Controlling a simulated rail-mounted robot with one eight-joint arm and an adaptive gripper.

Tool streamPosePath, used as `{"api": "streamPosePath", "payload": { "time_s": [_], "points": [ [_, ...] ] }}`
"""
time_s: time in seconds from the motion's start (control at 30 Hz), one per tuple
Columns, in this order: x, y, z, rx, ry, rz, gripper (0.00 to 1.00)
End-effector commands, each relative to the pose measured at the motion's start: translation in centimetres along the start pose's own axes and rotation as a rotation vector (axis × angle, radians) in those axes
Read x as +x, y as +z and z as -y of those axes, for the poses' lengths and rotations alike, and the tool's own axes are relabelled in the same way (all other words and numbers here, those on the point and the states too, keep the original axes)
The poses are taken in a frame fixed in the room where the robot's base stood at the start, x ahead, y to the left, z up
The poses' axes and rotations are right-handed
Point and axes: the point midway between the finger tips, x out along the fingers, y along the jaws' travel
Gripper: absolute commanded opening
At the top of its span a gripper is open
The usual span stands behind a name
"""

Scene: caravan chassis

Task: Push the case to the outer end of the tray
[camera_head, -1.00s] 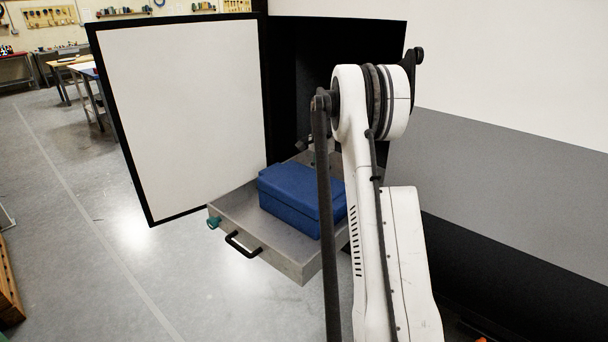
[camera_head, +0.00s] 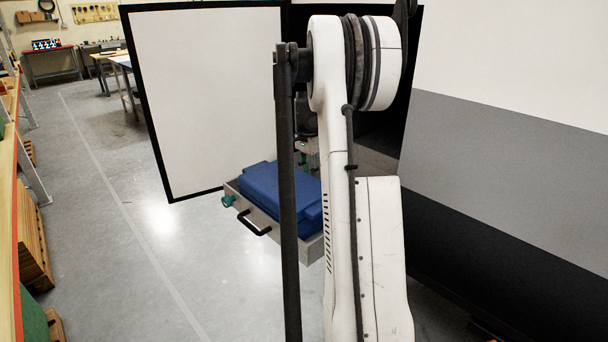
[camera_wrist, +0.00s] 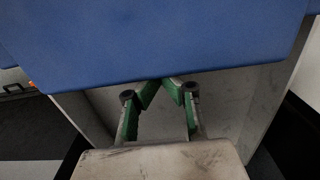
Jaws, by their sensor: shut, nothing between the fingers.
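The blue case (camera_head: 262,184) lies flat in the grey metal tray (camera_head: 234,191). In the head view it sits close to the tray's outer wall, the end with the black handle (camera_head: 250,223); its right part is hidden behind my arm. In the wrist view the case (camera_wrist: 170,40) fills the top. My gripper (camera_wrist: 161,84) has green fingers closed together at the tips, with nothing between them. The tips meet the case's near edge; I cannot tell how firmly they touch. Bare tray floor (camera_wrist: 235,95) shows on my side of the case.
A teal latch (camera_head: 228,201) sits beside the handle. A white door panel (camera_head: 210,95) with a black frame stands open behind the tray. The grey and white caravan wall (camera_head: 500,130) is at right. Open floor (camera_head: 150,240) lies left of the tray.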

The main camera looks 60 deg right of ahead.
Motion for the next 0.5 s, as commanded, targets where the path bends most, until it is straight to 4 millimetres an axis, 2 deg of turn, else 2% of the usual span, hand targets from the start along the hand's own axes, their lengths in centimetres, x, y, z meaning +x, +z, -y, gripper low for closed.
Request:
{"api": "streamPosePath", "payload": {
  "time_s": [0.27,0.47,0.5],
  "points": [
    [0.0,-0.7,0.1,-0.001,0.000,0.000,0.00],
    [0.1,-3.4,0.5,-0.008,0.000,0.000,0.00],
    [-0.6,-3.5,0.6,-0.011,0.000,0.000,0.00]
  ]
}}
